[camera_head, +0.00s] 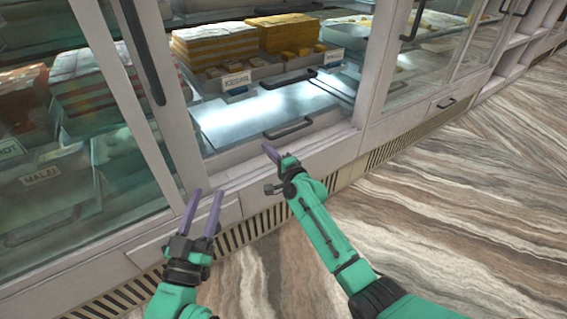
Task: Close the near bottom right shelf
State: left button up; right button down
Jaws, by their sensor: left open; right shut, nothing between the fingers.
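The near bottom right shelf (245,116) is a shiny metal tray inside the white-framed counter, with a dark bar handle (288,128) on its front. It lies in the door opening, with sweets behind its bare front part; whether it sticks out past the frame is hard to tell. My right gripper (268,151) is shut and empty, just below and left of the handle, apart from it as far as I can see. My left gripper (206,205) is open and empty, low in front of the counter's white sill, further left.
A glass door (110,110) with a long dark handle (141,50) stands left of the opening. Stacked yellow sweets (287,32) and orange-white sweets (215,42) sit behind. A small drawer (446,103) is at right. The striped floor (460,200) is clear.

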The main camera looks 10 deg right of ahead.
pick_arm(q)
jog(key=s+f+g+p, duration=0.1)
jog(key=s+f+g, duration=0.3)
jog(key=f, duration=0.6)
jog(key=s+d+f+g+y+p, duration=0.1)
jog(key=s+f+g+p, duration=0.1)
jog(key=s+f, duration=0.6)
jog(key=shift+s+d+f+n+g+y, duration=0.2)
jog(key=shift+d+f+n+g+y, duration=0.15)
jog(key=shift+f+g, duration=0.8)
pick_arm(e)
jog(key=v, duration=0.8)
